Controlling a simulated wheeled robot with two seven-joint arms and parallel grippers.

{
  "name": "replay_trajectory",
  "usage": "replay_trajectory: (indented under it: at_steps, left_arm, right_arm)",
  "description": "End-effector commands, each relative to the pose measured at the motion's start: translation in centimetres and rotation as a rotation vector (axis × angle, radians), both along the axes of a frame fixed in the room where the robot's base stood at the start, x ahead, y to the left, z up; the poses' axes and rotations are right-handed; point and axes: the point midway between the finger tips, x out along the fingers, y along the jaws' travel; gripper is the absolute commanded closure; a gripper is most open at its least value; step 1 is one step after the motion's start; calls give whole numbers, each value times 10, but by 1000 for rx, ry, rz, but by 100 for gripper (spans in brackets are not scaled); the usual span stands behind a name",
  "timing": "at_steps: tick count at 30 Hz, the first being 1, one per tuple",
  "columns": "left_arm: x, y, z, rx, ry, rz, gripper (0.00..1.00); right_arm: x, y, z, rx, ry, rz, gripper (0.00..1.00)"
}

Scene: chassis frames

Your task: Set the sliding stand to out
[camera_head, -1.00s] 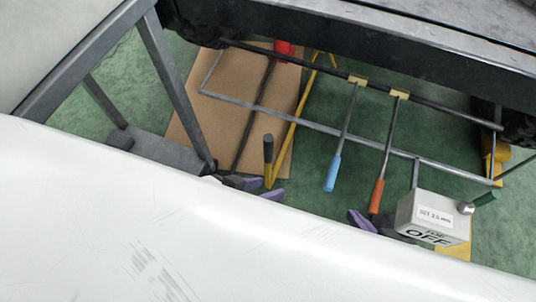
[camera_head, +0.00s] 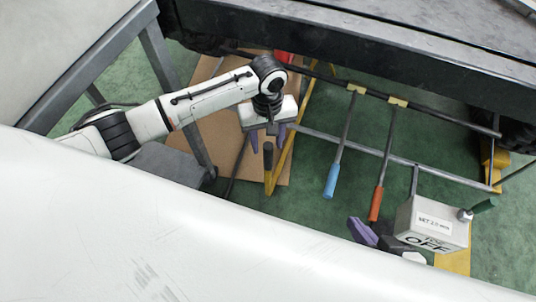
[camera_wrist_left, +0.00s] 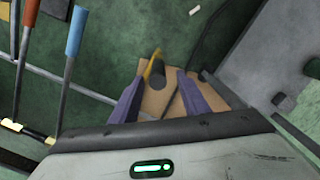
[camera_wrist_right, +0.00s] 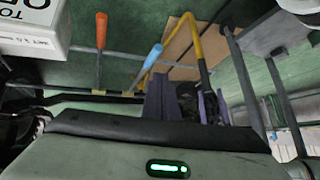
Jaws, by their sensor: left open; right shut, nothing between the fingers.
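A bent yellow bar (camera_head: 290,155) with a black grip (camera_head: 268,155) stands over the brown sheet; I cannot tell for sure that it is the sliding stand. My left gripper (camera_head: 267,140) is open and empty, pointing down at the black grip. In the left wrist view the grip (camera_wrist_left: 155,72) appears between the two purple fingers; I see no contact. My right gripper (camera_head: 363,231) is shut and empty, low beside the white box, partly hidden by the white surface in front. The yellow bar also shows beyond its fingers in the right wrist view (camera_wrist_right: 190,32).
Blue-handled (camera_head: 330,181) and red-handled (camera_head: 376,204) levers hang from the dark cross rod. A white box (camera_head: 432,222) marked OFF stands at lower right. A dark frame beam (camera_head: 330,48) crosses above. A brown sheet (camera_head: 205,135) lies on the green floor.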

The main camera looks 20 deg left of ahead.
Motion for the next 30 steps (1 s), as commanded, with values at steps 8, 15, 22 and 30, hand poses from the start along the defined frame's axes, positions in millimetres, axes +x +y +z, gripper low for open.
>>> replay_trajectory:
  at_steps: [8,15,22,30]
  left_arm:
    - [8,0,-25,5,-19,-32,58]
    - [9,0,-70,4,-21,-34,58]
    - [9,-1,-92,1,-23,-35,58]
    - [9,-1,-94,2,-24,-35,58]
  right_arm:
    - [3,8,-17,-6,29,42,100]
    - [5,20,-20,13,44,91,100]
    - [8,28,-9,59,8,93,100]
    - [9,29,-5,69,1,92,100]
